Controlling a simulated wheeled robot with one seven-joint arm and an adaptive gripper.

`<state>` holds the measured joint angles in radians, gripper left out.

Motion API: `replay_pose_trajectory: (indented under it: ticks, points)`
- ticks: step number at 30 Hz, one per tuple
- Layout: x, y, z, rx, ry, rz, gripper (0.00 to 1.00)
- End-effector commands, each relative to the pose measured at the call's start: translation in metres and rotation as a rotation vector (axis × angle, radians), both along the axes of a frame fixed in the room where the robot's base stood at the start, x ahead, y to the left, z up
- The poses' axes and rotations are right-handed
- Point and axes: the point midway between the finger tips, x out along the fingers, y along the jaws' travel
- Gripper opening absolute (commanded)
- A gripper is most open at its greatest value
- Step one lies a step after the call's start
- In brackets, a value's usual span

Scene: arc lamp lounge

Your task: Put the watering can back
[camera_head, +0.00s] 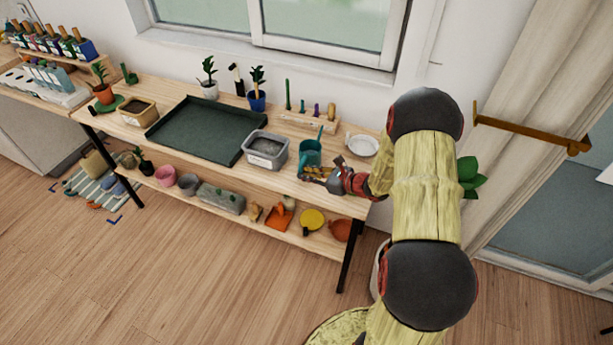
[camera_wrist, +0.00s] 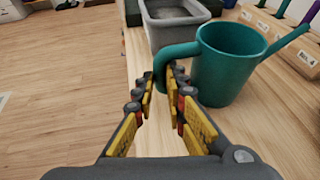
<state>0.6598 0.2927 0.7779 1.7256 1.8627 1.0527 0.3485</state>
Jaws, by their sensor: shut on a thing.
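The teal watering can (camera_head: 309,154) stands upright at the right part of the wooden potting table (camera_head: 352,205). In the wrist view the watering can (camera_wrist: 225,70) is close, its handle towards me and its spout pointing right. My gripper (camera_head: 312,173) reaches in from the right, and in the wrist view my gripper (camera_wrist: 165,82) has its yellow-padded fingers shut on the can's handle. The can appears to rest on the tabletop; I cannot tell whether its base is slightly raised.
A grey bin (camera_head: 265,150) stands just left of the can, and a white saucer (camera_head: 362,145) lies to its right. A wooden tool rack (camera_head: 300,121) is behind. A dark green tray (camera_head: 200,131) fills the table's middle. The lower shelf holds pots and an orange scoop (camera_head: 279,218).

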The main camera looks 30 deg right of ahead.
Motion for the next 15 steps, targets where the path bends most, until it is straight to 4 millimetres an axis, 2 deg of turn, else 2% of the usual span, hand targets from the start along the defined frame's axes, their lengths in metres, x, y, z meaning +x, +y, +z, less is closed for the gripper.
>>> replay_pose_trajectory:
  ticks: [8,9,15]
  points:
    - [0.0006,-0.0004,-0.0006,-0.002,-0.003,0.0,0.0]
    - [0.0001,-0.0001,-0.0021,-0.001,0.0,0.0,0.13]
    - [0.0001,-0.0001,-0.001,-0.001,0.0,0.0,0.25]
